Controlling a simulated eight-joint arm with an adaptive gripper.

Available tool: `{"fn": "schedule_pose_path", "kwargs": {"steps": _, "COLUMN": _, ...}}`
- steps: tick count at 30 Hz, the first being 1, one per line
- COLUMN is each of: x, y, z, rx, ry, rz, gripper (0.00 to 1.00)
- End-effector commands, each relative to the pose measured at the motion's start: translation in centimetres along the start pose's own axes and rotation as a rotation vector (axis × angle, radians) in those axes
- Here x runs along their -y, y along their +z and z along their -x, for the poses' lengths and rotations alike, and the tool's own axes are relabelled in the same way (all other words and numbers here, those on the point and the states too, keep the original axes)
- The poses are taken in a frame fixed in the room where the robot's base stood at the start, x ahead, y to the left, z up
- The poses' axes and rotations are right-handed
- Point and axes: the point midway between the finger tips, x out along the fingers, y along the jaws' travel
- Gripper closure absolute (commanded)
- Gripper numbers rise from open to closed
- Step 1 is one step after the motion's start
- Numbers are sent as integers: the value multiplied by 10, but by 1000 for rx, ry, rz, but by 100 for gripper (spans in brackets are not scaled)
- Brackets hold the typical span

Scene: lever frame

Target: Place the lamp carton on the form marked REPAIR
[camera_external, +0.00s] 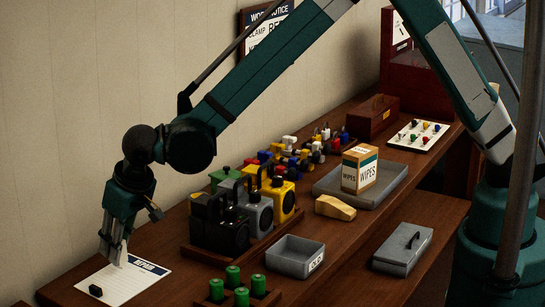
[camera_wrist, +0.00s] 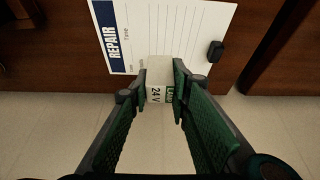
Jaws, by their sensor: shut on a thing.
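The form marked REPAIR (camera_external: 140,283) is a white sheet with a dark blue header, lying at the near left end of the wooden table. It also shows in the wrist view (camera_wrist: 165,25). My gripper (camera_external: 114,258) points down over the form. In the wrist view my gripper (camera_wrist: 159,98) is shut on the lamp carton (camera_wrist: 159,72), a small pale box with a "24 V" label, which overlaps the form's edge in the picture. In the external view the carton is mostly hidden by the fingers. I cannot tell whether it touches the form.
A small black block (camera_external: 95,291) rests on the form. Green cylinders (camera_external: 234,276) in a wooden holder, a grey bin (camera_external: 298,256) and a tray of black, grey and yellow devices (camera_external: 236,217) stand to the right.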

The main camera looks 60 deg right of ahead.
Motion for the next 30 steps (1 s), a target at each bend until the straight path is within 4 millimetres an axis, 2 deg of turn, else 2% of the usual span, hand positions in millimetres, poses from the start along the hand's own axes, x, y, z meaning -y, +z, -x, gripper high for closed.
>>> {"fn": "schedule_pose_path", "kwargs": {"steps": 4, "x": 0, "y": 3, "z": -8, "rx": 0, "ry": 0, "rz": 0, "gripper": 86}}
{"fn": "schedule_pose_path", "kwargs": {"steps": 15, "x": 0, "y": 4, "z": -11, "rx": 0, "ry": 0, "rz": 0, "gripper": 86}}
{"fn": "schedule_pose_path", "kwargs": {"steps": 25, "x": 0, "y": 16, "z": -39, "rx": 0, "ry": 0, "rz": 0, "gripper": 86}}
{"fn": "schedule_pose_path", "kwargs": {"steps": 30, "x": 0, "y": 18, "z": -43, "rx": 0, "ry": 0, "rz": 0, "gripper": 86}}
